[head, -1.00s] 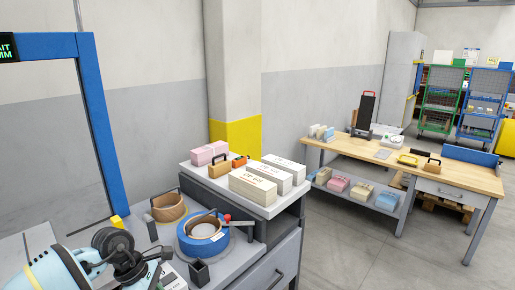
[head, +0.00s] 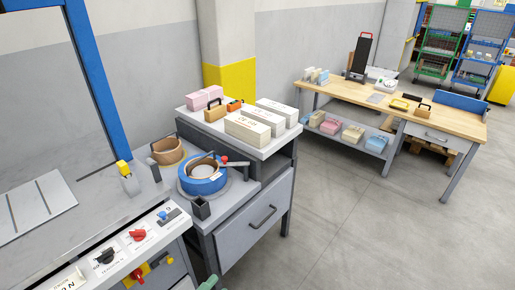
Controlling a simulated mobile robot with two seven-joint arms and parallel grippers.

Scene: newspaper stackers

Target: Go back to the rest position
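Neither of my grippers can be made out in the head view now. A small green piece (head: 209,283) shows at the bottom edge, and I cannot tell what it belongs to. A roll of blue tape (head: 202,178) lies on the grey cabinet top, with a red-tipped handle (head: 225,159) beside it. A brown tape roll (head: 167,151) lies just behind it.
A machine panel with red and black knobs (head: 137,235) is at the lower left, under a blue frame (head: 88,75). White boxes (head: 247,130) and pink boxes (head: 204,97) stand on the raised shelf. A wooden workbench (head: 390,104) is at the right. The grey floor between is clear.

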